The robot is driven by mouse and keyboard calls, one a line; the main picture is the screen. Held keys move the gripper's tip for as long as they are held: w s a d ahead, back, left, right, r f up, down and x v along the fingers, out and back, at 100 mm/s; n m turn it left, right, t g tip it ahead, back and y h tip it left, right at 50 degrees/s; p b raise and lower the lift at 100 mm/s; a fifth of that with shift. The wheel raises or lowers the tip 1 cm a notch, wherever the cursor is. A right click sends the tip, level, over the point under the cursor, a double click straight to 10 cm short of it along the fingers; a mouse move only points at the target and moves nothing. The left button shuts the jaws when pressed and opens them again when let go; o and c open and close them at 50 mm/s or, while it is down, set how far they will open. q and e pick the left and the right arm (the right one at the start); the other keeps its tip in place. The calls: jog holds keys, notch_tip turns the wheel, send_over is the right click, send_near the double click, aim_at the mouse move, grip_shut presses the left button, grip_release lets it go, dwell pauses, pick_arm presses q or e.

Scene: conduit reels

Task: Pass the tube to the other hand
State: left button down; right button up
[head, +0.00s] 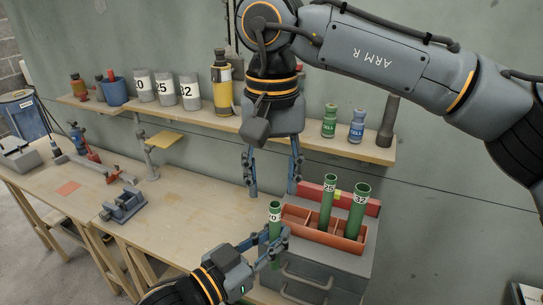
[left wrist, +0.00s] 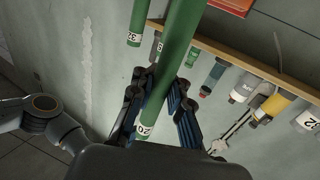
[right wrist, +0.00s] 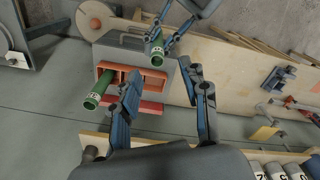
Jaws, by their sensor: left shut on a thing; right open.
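The green tube labelled 20 (head: 274,222) stands roughly upright in my left gripper (head: 273,248), which is shut around its lower part. The same tube fills the middle of the left wrist view (left wrist: 180,42). My right gripper (head: 272,191) points down above the tube, open and empty, its fingers apart on either side of the space over the tube's top. In the right wrist view, the held tube (right wrist: 157,50) shows end-on beyond and between the right fingers (right wrist: 163,80). The right fingers appear clear of the tube.
A red-orange tray (head: 296,224) on a grey drawer box (head: 340,262) holds green tubes 25 (head: 327,205) and 32 (head: 358,212), close to the right of my grippers. A wall shelf (head: 196,123) with containers is behind. The workbench middle (head: 190,195) is clear.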

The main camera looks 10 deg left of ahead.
aim_at(272, 204)
notch_tip(272, 204, down, 8)
jog(key=shift+r, duration=0.2)
grip_shut()
pick_arm(q)
jog(key=c, duration=1.2)
grip_release()
